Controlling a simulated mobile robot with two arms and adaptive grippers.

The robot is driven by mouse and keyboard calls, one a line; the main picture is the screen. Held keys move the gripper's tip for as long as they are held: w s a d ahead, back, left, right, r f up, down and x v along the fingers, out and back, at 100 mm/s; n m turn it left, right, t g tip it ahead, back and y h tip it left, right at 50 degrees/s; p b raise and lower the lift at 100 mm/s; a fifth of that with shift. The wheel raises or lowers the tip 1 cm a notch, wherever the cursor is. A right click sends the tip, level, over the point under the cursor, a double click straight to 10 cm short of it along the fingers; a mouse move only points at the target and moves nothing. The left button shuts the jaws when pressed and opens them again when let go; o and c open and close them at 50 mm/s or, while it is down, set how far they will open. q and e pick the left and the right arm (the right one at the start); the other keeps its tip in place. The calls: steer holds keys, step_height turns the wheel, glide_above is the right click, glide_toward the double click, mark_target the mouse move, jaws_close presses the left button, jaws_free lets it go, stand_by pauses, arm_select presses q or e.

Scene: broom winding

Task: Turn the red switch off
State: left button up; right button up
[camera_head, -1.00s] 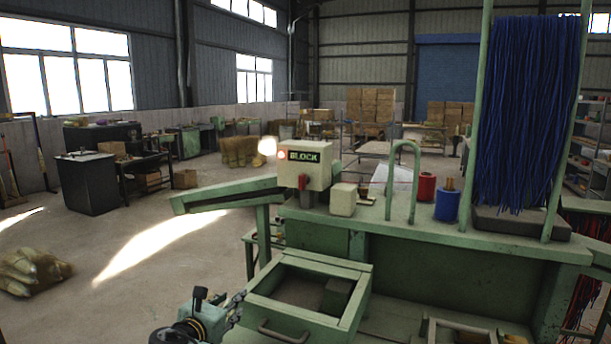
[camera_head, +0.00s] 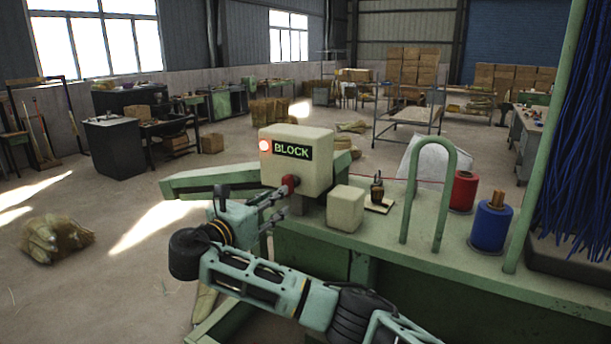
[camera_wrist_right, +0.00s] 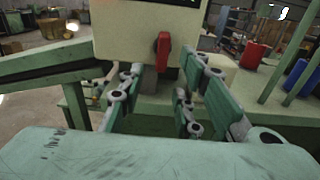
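The red switch (camera_head: 290,183) sits low on the front of a cream box (camera_head: 318,166) with a glowing red light and a green "BLOCK" display. In the right wrist view the red switch (camera_wrist_right: 163,52) hangs with its handle pointing down. My right gripper (camera_head: 280,200) is at the box's front, close to the switch and partly hiding it in the head view. In the wrist view the right gripper (camera_wrist_right: 166,72) is open, with the switch showing between its fingertips; I see no clear grip on it. My left gripper is out of view.
The green machine table (camera_head: 400,250) carries a small cream block (camera_head: 345,208), a green hoop (camera_head: 450,190), a red spool (camera_head: 463,190) and a blue spool (camera_head: 491,225). Blue strands (camera_head: 580,150) hang at the right. Floor left of the machine is mostly open.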

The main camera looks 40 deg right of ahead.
mark_target(288, 195)
steer(key=p+x, duration=0.1)
steer(key=x, duration=0.2)
steer(key=r+p+x, duration=0.1)
steer(key=p+x, duration=0.1)
steer(key=x, duration=0.1)
steer(key=shift+s+d+r, duration=0.1)
steer(key=shift+d+r, duration=0.05)
steer(key=shift+r, duration=0.1)
steer(key=shift+d+f+p, duration=0.15)
steer(key=shift+d+p, duration=0.2)
steer(key=shift+d, duration=0.05)
steer(key=shift+a, duration=0.15)
steer(key=shift+c, duration=1.4)
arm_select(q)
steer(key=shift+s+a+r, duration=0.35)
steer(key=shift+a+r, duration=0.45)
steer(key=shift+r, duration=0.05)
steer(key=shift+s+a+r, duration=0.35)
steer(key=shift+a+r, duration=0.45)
arm_select(e)
steer(key=shift+w, duration=0.2)
jaws_close()
